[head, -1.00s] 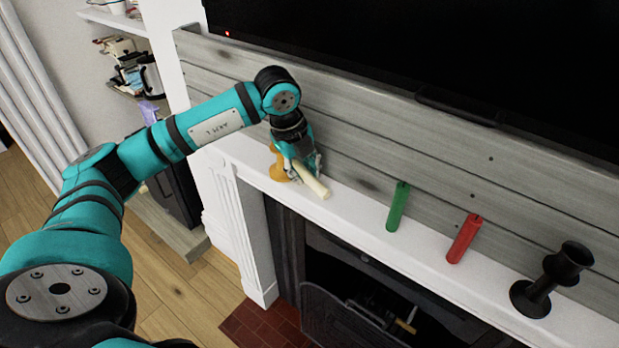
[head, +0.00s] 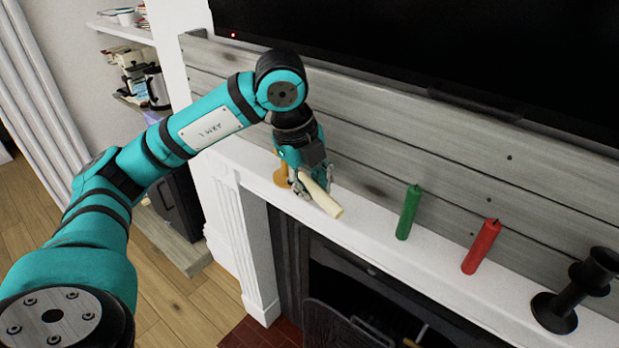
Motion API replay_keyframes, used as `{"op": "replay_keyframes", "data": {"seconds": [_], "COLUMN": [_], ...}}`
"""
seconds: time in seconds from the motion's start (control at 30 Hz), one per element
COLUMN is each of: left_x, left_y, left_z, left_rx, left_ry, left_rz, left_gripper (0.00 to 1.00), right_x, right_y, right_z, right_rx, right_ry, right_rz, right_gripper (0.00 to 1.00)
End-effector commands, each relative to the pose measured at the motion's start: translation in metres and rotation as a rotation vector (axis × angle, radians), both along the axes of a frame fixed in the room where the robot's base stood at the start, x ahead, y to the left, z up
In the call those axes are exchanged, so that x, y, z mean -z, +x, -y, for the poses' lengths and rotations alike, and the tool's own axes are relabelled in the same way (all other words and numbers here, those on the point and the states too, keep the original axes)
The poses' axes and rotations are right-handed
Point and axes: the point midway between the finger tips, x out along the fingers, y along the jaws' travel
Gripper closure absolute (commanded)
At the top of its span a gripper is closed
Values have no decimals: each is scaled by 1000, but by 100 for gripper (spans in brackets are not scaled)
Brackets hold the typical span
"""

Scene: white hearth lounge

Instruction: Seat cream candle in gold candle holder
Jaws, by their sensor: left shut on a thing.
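The cream candle (head: 326,201) is in my left gripper (head: 312,189), low over the left end of the white mantel. It is tilted, with one end pointing toward the lower right. The gold candle holder (head: 281,177) stands on the mantel just left of and behind the gripper. The gripper and candle partly hide the holder, so I cannot tell whether candle and holder touch. My right gripper is not in view.
A green candle (head: 408,212), a red candle (head: 481,247) and a black candle holder (head: 577,291) stand farther right on the white mantel (head: 372,243). Grey boards (head: 375,150) rise behind it, below a black screen (head: 430,50).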

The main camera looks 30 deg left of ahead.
Motion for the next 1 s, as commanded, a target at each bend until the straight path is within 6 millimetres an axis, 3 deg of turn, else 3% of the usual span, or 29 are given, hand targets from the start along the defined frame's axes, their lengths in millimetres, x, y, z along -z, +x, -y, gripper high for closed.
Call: {"op": "replay_keyframes", "data": {"seconds": [0.1, 0.3, 0.67, 0.83, 1.0], "left_x": [1, -6, -7, -1, 11], "left_y": [-26, -54, -67, -67, -66], "left_z": [21, 43, 53, 54, 58], "left_rx": [8, 3, 17, 177, 495], "left_ry": [1, -2, -1, -1, -3], "left_rz": [6, 4, 0, -3, -4], "left_gripper": [100, 100, 100, 100, 100], "right_x": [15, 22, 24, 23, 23], "right_y": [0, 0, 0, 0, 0], "right_z": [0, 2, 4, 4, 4], "right_rx": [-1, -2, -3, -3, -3], "right_ry": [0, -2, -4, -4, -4], "right_rz": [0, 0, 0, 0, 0], "right_gripper": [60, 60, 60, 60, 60]}}
